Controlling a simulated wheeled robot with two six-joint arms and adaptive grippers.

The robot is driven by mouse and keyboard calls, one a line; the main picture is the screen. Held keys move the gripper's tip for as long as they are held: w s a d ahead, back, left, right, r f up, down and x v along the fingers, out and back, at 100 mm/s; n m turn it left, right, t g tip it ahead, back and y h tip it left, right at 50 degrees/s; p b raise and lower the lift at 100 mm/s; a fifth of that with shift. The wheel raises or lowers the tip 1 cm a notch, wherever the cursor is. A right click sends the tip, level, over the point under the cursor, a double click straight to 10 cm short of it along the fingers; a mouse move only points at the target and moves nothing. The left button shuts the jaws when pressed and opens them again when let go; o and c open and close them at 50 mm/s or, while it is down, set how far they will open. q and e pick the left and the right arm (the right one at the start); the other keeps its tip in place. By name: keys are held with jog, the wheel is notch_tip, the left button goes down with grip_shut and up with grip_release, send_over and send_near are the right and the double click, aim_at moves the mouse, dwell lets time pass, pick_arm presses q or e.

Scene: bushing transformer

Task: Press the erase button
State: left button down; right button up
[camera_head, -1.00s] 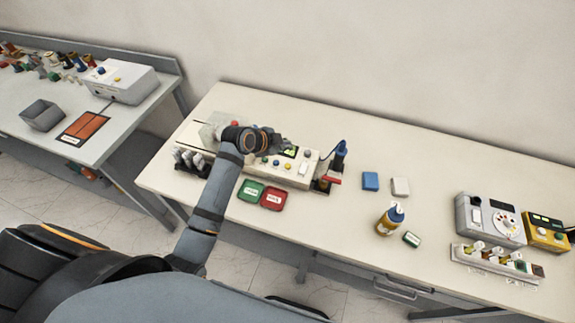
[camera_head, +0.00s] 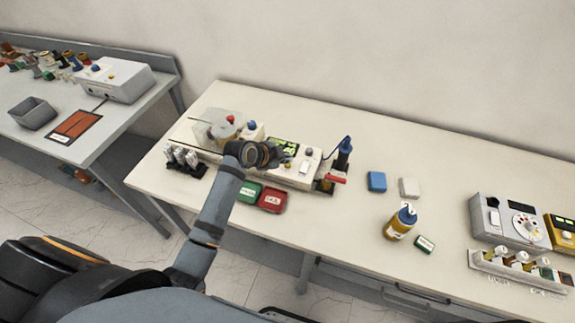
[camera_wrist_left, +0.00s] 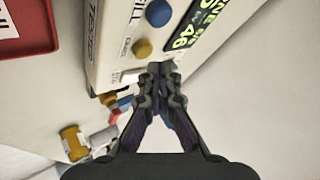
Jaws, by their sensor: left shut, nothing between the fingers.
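The tester panel (camera_head: 300,177) is a long cream box on the bench, with a green-lit display (camera_head: 284,146) and several buttons. In the left wrist view its display (camera_wrist_left: 190,25), a blue button (camera_wrist_left: 159,13), a yellow button (camera_wrist_left: 142,47) and a whitish button (camera_wrist_left: 131,76) show. The small labels are too blurred for me to tell which is erase. My left gripper (camera_head: 276,157) is shut and empty over the panel. In the left wrist view its fingertips (camera_wrist_left: 159,72) appear beside the whitish button; contact cannot be told. My right gripper is not in view.
A green tray (camera_head: 249,192) and a red tray (camera_head: 272,200) lie in front of the panel. A blue-topped tool (camera_head: 343,155) stands at its right end.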

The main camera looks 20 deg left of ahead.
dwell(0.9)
pick_arm(q)
jog(key=shift+f, duration=0.4)
jog(key=shift+f+b, duration=0.4)
jog(key=shift+f, duration=0.1)
dwell(0.8)
jog(key=shift+r+p, duration=0.9)
jog(key=shift+r, duration=0.05)
